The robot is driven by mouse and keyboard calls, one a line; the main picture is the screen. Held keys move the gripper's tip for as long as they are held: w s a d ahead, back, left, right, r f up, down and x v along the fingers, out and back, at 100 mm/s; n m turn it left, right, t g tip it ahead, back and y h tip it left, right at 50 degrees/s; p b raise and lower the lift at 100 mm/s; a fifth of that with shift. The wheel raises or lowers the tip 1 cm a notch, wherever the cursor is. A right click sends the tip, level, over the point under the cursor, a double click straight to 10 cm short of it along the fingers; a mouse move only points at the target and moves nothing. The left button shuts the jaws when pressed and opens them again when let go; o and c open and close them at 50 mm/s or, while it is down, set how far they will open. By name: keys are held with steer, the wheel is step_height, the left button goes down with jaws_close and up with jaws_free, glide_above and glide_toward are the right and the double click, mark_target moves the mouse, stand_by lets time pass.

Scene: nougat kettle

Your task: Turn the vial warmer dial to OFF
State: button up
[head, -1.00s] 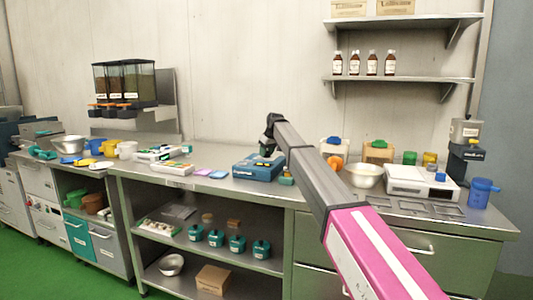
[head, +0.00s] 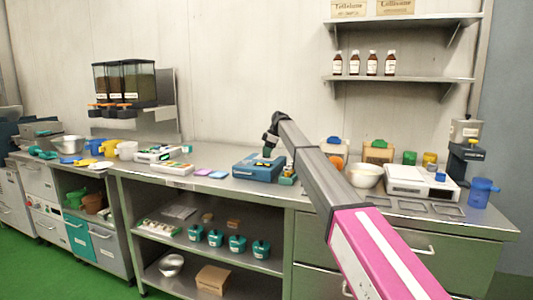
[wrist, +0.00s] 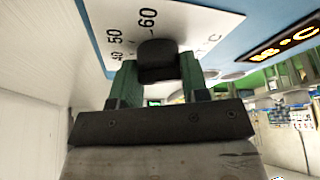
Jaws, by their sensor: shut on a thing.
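The vial warmer (head: 258,168) is a blue box on the steel counter, in the middle of the head view. In the wrist view its white scale plate (wrist: 200,28) shows 40, 50, 60 and °C. The dark round dial (wrist: 157,50) sits at this plate. My gripper (wrist: 158,66) has its two green fingers on either side of the dial, shut on it. The dial's pointer and an OFF mark cannot be made out. In the head view my gripper (head: 267,151) is small, over the warmer's top.
A lit orange display (wrist: 283,38) is right of the dial in the wrist view. Pink and purple pads (head: 211,173) lie left of the warmer. Shelves with bottles hang above.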

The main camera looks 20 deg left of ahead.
steer(key=n+g+h, duration=0.1)
steer(key=n, duration=0.3)
steer(key=shift+n, duration=0.3)
steer(key=shift+n+g+h, duration=0.6)
steer(key=shift+n+g, duration=0.1)
steer(key=shift+n, duration=1.3)
steer(key=o, duration=0.9)
steer(key=shift+r, duration=0.1)
